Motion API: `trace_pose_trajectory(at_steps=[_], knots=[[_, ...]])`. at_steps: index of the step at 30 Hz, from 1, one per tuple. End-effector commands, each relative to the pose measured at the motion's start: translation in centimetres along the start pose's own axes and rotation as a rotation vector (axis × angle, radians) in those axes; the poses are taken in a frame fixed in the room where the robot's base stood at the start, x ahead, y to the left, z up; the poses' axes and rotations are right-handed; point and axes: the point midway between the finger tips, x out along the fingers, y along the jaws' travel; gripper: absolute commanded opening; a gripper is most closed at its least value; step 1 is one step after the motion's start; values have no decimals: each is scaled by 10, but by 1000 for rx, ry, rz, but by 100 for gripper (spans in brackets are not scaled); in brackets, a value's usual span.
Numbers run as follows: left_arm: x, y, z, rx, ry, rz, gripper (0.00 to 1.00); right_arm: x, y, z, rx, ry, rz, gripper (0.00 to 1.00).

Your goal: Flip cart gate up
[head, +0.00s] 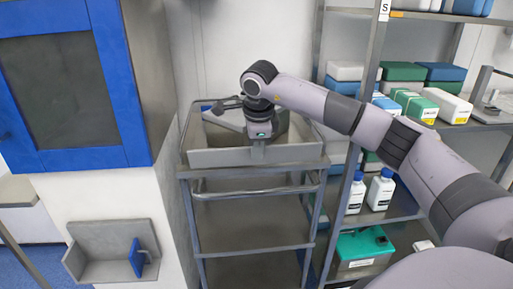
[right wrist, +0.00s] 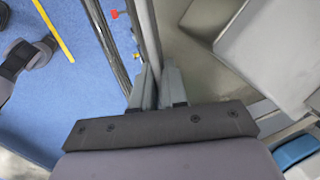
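The grey metal cart (head: 190,220) stands in the middle of the head view. Its top tray has low walls, and the front panel, which looks like the gate (head: 218,158), is upright along the near side. My right gripper (head: 258,150) reaches over the tray from the right and points down at the middle of this panel. In the right wrist view my two grey fingers (right wrist: 156,90) are close together on either side of the gate's thin edge (right wrist: 149,35) and appear clamped on it. The fingertips are partly hidden. My left gripper is not in view.
A metal shelf rack (head: 345,190) with boxes and white bottles (head: 380,189) stands close on the cart's right. A blue-framed cabinet (head: 135,95) and a grey wall holder (head: 105,262) are at the left. Blue floor (right wrist: 70,100) shows in the wrist view.

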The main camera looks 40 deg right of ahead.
Motion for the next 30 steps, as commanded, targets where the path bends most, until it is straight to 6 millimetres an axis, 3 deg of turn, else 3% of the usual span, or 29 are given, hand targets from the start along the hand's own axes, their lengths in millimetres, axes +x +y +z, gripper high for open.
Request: trace_pose_trajectory(at_steps=[7, 16, 30], knots=[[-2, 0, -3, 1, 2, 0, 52, -2, -1, 0, 0, -1, 6, 0], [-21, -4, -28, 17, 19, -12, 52, -5, -9, 1, 1, 0, 115, 0], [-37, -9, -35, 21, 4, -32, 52, 2, -17, 1, 0, -1, 270, 0]])
